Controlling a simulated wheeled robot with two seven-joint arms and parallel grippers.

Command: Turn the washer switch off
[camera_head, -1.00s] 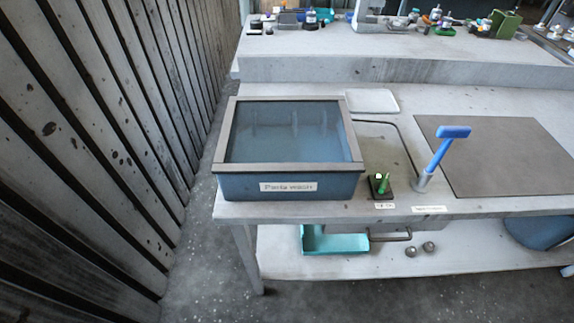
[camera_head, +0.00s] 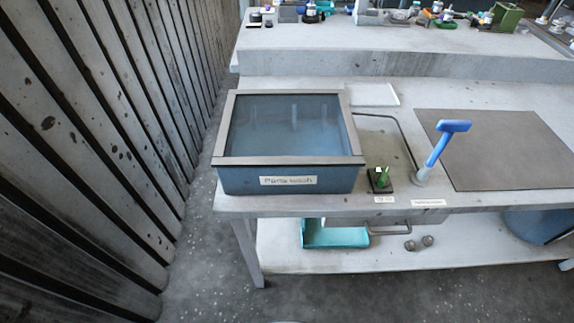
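The parts washer (camera_head: 288,179) is a blue box with a metal-framed glass lid, labelled "Parts wash", at the left end of the grey bench. The lid is closed. A small green lever switch (camera_head: 382,177) on a dark base stands on the bench just right of the washer's front corner. A small label sits in front of it, too small to read. The lever looks upright or slightly tilted; I cannot tell its exact setting. Neither of my grippers is in view.
A flat grey-brown mat (camera_head: 497,149) lies further right. A teal tray (camera_head: 336,233) sits on the lower shelf. A slatted wall (camera_head: 90,140) rises at left.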

